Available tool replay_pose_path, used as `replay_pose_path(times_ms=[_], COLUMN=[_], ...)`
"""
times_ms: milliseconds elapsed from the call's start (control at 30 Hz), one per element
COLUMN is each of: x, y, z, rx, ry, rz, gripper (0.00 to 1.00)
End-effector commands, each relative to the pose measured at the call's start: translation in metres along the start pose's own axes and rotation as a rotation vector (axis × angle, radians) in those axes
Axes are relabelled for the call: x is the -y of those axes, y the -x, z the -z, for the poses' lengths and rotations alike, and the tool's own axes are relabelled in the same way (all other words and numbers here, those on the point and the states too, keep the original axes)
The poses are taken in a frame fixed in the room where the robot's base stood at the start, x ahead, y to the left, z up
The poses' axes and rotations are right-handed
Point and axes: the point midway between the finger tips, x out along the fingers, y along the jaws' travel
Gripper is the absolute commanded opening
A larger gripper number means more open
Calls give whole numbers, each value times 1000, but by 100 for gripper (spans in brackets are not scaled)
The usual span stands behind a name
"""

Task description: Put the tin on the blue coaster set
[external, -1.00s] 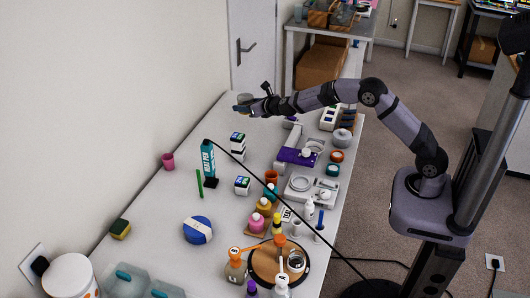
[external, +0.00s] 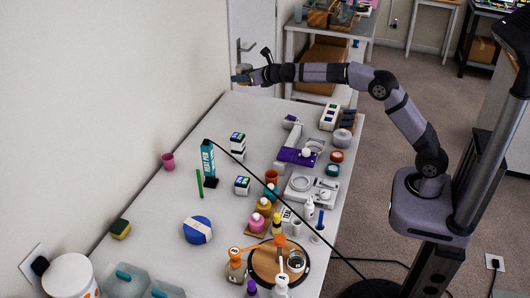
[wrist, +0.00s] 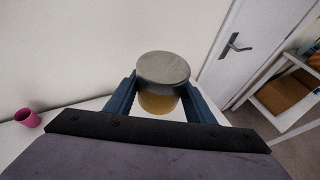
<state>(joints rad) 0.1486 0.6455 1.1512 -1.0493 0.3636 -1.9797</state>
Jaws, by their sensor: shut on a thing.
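The tin (wrist: 163,69), a short cylinder with a grey top and an amber-gold side, is between the two blue fingers of my gripper (wrist: 159,92) in the wrist view. My gripper is shut on it and holds it roughly upright. In the external view my gripper (external: 241,77) is raised above the far end of the table, near the door; the tin is small and partly hidden there. The blue coaster set (external: 198,230), a round blue stack with a pale band, lies on the near left of the table, well away from my gripper. Its top looks bare.
A teal bottle (external: 208,163), a green strip (external: 199,183) and black-and-white boxes (external: 238,142) stand between my gripper and the coasters. A pink cup (external: 168,161) is by the wall. Coloured bottles and a round wooden board (external: 262,275) are right of the coasters. A black cable crosses the table.

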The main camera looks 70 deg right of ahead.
Motion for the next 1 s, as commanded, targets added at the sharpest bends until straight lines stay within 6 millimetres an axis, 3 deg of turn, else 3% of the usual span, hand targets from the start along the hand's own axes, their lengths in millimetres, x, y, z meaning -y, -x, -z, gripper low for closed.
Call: replay_pose_path(times_ms=[200, 467, 667, 1000], x=[0, -63, -132, -274], y=[11, 28, 54, 136], z=[-26, -17, -6, 28], rx=[5, 1, 1, 1], ry=[-2, 36, 76, 164], rz=[-1, -83, -177, -391], gripper=[21, 21, 21, 21])
